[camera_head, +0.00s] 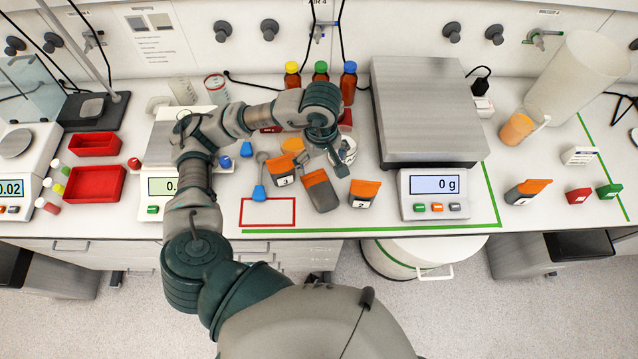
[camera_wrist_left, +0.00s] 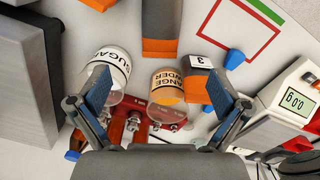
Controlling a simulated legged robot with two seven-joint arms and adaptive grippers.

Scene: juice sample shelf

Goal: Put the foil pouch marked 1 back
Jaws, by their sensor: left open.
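Several orange-topped foil pouches are in the head view. One (camera_head: 282,168) has a label reading 3; it also shows in the left wrist view (camera_wrist_left: 197,82). A grey pouch with an orange end (camera_head: 320,192) lies flat beside it, no number visible; it also shows in the wrist view (camera_wrist_left: 162,22). A labelled pouch (camera_head: 364,190) stands left of the big scale, and another (camera_head: 527,190) stands on the right. My left gripper (camera_head: 341,158) is open and empty above the jars behind the flat pouch. My right gripper is out of view.
The big scale (camera_head: 425,110) stands to the right.

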